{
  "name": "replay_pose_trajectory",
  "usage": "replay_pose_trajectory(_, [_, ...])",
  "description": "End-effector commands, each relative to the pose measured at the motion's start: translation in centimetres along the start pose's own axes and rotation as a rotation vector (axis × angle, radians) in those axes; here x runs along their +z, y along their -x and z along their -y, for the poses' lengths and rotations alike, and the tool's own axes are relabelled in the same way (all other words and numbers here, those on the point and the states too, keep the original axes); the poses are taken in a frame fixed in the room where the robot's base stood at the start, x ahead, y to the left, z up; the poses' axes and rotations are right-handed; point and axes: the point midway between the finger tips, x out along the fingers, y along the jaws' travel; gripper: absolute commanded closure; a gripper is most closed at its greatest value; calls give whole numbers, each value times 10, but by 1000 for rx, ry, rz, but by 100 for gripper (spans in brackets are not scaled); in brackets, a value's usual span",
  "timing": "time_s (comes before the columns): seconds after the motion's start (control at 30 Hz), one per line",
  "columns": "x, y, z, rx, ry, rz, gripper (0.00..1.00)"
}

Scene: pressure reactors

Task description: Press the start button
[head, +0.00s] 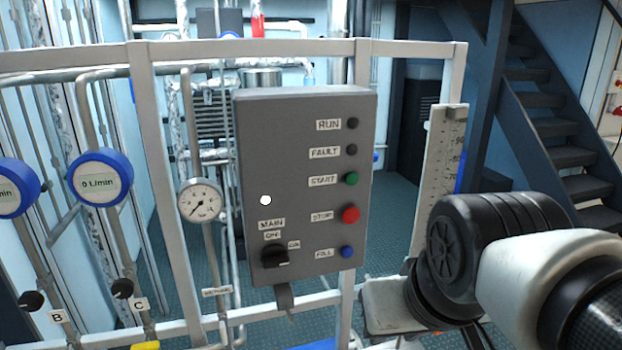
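A grey control box (255,130) hangs on a light metal frame in the middle of the head view. The green start button (351,179) is on its right side, beside the label START (322,181). Above it are the dark RUN (352,123) and FAULT (351,149) lamps. Below it are the red STOP button (351,215) and the blue FILL button (347,252). A black MAIN rotary switch (274,256) is at the lower left of the box. My arm shows at the lower right, apart from the buttons in the picture; my gripper is not visible.
Two blue-rimmed flow meters (100,178) and a round pressure gauge (200,200) are on pipes left of the box. The metal frame (400,50) spans the view. A dark staircase (550,130) stands behind at right. A white round spot (265,200) shows on the box face.

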Motion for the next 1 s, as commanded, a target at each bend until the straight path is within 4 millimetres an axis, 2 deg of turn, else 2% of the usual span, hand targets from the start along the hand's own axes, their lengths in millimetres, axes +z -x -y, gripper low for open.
replay_pose_trajectory(0.47, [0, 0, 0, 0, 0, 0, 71])
replay_pose_trajectory(0.63, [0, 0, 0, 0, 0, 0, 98])
replay_pose_trajectory(0.67, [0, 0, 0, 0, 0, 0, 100])
replay_pose_trajectory(1.0, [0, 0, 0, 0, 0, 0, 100])
